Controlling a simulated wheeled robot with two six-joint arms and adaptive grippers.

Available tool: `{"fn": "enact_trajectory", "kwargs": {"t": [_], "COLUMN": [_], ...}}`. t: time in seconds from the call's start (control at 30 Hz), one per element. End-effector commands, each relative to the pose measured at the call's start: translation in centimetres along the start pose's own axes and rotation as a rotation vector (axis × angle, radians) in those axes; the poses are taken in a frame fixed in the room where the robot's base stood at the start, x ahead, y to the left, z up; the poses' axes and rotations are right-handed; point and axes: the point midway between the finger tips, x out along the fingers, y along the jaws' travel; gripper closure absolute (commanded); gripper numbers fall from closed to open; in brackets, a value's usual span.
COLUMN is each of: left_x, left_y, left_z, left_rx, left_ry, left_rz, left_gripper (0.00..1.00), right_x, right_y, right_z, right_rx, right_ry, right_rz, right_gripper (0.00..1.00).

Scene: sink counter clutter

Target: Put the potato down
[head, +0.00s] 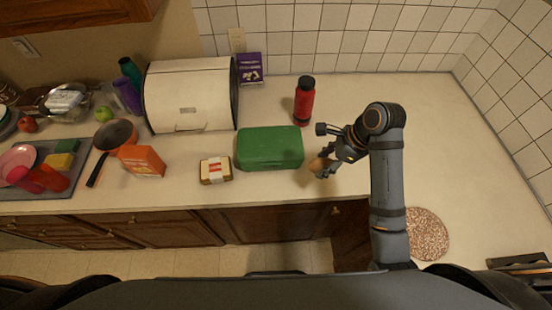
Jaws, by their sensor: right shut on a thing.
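The potato (317,166) is a small brown lump near the counter's front edge, just right of the green box. My right gripper (324,166) is shut on it, coming in from the right. Part of the potato is hidden by the fingers. I cannot tell whether the potato touches the counter (290,187) or is held just above it. My left gripper is not in view.
A green box (270,148) stands close left of the potato, and a red bottle (304,100) stands behind. A round speckled mat (427,234) lies to the right. The counter at the back right is clear. A packaged item (215,170) sits farther left.

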Motion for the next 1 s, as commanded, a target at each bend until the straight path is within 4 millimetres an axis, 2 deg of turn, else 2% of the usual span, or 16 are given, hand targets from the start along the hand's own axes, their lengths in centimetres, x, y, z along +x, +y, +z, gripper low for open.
{"fn": "enact_trajectory", "kwargs": {"t": [0.17, 0.27, 0.53, 0.57, 0.63, 0.8, 1.0], "left_x": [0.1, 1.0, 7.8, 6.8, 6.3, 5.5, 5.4], "left_y": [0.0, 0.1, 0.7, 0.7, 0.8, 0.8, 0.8], "left_z": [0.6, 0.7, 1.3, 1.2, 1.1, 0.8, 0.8], "left_rx": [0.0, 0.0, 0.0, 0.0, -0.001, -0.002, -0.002], "left_ry": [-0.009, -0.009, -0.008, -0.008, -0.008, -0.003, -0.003], "left_rz": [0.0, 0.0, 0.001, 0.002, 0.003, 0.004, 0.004], "left_gripper": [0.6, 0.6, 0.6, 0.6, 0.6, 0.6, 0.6], "right_x": [0.1, 0.6, 3.0, 2.4, 2.6, 5.2, 6.6], "right_y": [0.0, -0.6, -6.7, -7.3, -8.8, -11.2, -12.4], "right_z": [-0.1, -0.6, -4.5, -4.5, -5.4, -7.4, -8.5], "right_rx": [0.0, -0.001, 0.002, 0.004, 0.006, 0.005, 0.002], "right_ry": [0.0, 0.002, 0.002, 0.002, 0.001, -0.001, -0.001], "right_rz": [-0.001, -0.004, -0.007, -0.004, -0.001, 0.001, -0.002], "right_gripper": [1.0, 1.0, 1.0, 1.0, 1.0, 1.0, 1.0]}}
